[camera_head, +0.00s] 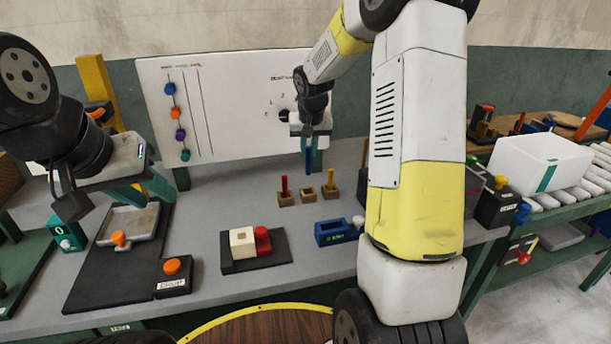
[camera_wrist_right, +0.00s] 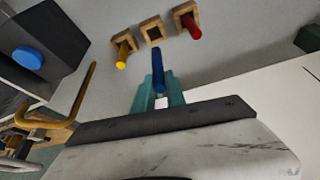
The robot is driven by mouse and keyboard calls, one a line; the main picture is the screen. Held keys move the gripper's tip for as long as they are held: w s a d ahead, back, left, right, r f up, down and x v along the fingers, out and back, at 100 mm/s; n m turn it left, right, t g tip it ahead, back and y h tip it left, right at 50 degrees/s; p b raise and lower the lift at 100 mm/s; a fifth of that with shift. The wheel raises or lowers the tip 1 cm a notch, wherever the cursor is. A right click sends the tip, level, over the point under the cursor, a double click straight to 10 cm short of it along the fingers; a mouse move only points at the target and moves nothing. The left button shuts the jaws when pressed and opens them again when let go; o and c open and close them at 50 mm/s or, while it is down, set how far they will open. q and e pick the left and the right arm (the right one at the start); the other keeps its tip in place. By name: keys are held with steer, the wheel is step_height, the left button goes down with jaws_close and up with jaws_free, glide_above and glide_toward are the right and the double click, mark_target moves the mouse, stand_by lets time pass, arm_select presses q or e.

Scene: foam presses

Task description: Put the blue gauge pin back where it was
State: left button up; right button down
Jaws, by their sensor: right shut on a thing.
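The blue gauge pin (camera_head: 308,158) points down from my right gripper (camera_head: 308,143), in the air above the bench. In the right wrist view, the pin (camera_wrist_right: 157,68) sits between the teal fingers (camera_wrist_right: 158,92), which are shut on it. Below it are three small wooden blocks. The middle block (camera_head: 307,197) has an empty square hole, also visible in the wrist view (camera_wrist_right: 153,31). The left block (camera_head: 285,200) holds a red pin (camera_head: 285,184); the right block (camera_head: 331,194) holds a yellow pin (camera_head: 332,177). My left gripper (camera_head: 148,192) is open and empty over the left bench.
A blue box (camera_head: 336,232) and a pad with white and red blocks (camera_head: 243,244) stand in front. A whiteboard (camera_head: 225,110) stands behind. A black mat (camera_head: 95,280) with a grey tray lies left. My right arm hides part of the bench's right side.

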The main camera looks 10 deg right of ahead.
mark_target(309, 171)
step_height(309, 171, down, 9)
steer(key=shift+r, duration=0.15)
stand_by(0.4)
steer(key=c, duration=1.4)
jaws_free()
steer(key=shift+o, duration=0.2)
